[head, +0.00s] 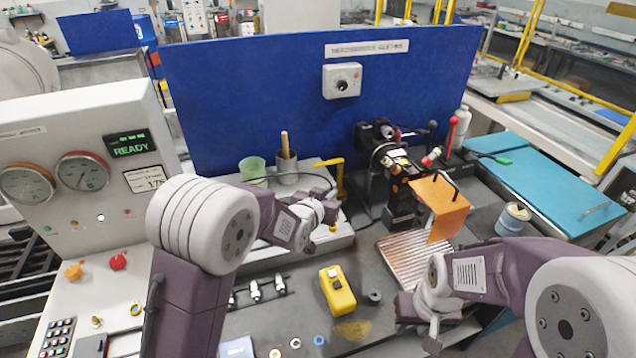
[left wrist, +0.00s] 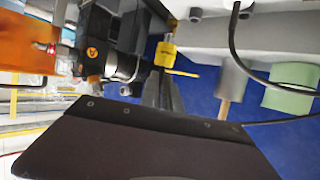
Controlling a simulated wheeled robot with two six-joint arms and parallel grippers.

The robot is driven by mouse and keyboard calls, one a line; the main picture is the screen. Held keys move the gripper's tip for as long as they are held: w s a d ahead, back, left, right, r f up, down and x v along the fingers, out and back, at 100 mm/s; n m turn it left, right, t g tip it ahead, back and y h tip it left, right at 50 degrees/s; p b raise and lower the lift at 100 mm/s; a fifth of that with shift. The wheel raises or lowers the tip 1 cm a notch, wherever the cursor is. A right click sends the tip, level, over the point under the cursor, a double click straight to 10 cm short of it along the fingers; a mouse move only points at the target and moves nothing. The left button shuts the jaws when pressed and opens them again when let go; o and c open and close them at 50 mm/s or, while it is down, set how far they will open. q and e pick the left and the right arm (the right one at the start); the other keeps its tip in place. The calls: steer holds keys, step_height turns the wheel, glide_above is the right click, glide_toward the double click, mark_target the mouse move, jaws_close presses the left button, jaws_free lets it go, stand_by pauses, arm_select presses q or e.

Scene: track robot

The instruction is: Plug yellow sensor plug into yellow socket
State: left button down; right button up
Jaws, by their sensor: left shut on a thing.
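My left gripper (head: 326,212) is over the front of the grey-white box on the bench. In the left wrist view its narrow fingers (left wrist: 163,75) are shut on the yellow plug (left wrist: 165,53), which sits at their tips. A dark and yellowish part lies just beyond the plug, and I cannot tell whether they touch. I cannot clearly make out the yellow socket.
A black machine with an orange guard (head: 440,208) stands right. A yellow box (head: 337,290) lies in front.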

arm_select(q)
steer(key=shift+d+f, duration=0.15)
steer(key=shift+d, duration=0.35)
steer(key=shift+m+h, duration=0.6)
steer(key=shift+h, duration=0.3)
steer(key=f+b, duration=0.2)
steer(key=b, duration=0.1)
steer(key=f+b, duration=0.3)
steer(key=shift+s+a, duration=0.1)
steer(key=shift+a, duration=0.1)
steer(key=shift+b, duration=0.5)
steer(key=shift+f+b, duration=1.2)
steer(key=shift+f, duration=0.2)
